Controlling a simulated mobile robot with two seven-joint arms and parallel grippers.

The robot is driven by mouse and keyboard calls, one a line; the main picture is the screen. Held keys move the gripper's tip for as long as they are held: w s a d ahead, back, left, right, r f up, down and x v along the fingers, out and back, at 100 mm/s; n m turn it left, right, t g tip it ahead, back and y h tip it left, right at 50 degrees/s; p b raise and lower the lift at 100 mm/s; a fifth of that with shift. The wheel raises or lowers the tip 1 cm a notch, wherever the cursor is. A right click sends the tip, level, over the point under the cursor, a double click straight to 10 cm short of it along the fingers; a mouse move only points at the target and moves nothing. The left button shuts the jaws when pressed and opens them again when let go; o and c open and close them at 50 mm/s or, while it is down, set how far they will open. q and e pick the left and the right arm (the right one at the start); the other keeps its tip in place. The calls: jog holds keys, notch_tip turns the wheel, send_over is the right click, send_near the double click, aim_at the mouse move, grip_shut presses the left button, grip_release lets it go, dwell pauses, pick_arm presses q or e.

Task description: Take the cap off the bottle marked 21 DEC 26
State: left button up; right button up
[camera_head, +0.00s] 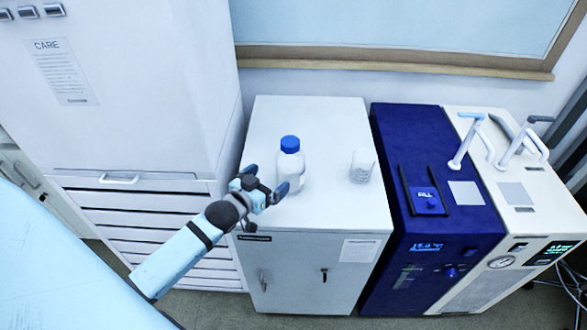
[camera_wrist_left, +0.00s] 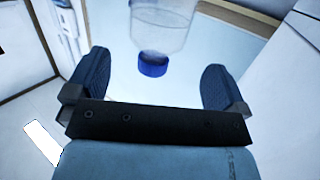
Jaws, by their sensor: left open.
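A white bottle (camera_head: 291,167) with a blue cap (camera_head: 290,144) stands upright on the white cabinet (camera_head: 335,125). No date marking on it is readable. My left gripper (camera_head: 266,182) is open and empty, just in front and to the left of the bottle, at about the height of its body. In the left wrist view the blue cap (camera_wrist_left: 153,65) appears between and beyond the open fingers of the left gripper (camera_wrist_left: 154,82), with the translucent bottle body (camera_wrist_left: 162,28) above it in the picture. The fingers do not touch the cap. My right gripper is not in view.
A clear beaker (camera_head: 363,167) stands right of the bottle on the same top. A dark blue instrument (camera_head: 455,225) and a cream one (camera_head: 530,215) with upright handles adjoin on the right. A tall white cabinet (camera_head: 140,100) rises on the left. The cabinet top behind the bottle is clear.

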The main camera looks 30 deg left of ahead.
aim_at(281, 168)
pick_arm(q)
jog(key=w, duration=0.4)
jog(key=shift+d+f, duration=0.1)
jog(key=shift+f, duration=0.2)
jog(key=shift+w+p, duration=0.35)
jog(key=shift+w, duration=0.1)
jog(key=w+p, duration=0.1)
jog(key=w, duration=0.2)
jog(key=shift+w+f, duration=0.1)
jog(key=shift+w, duration=0.25)
jog(key=shift+w+f, duration=0.1)
jog(key=shift+w, duration=0.3)
jog(key=shift+c, duration=0.2)
jog(key=shift+d, duration=0.1)
jog(key=c, duration=1.1)
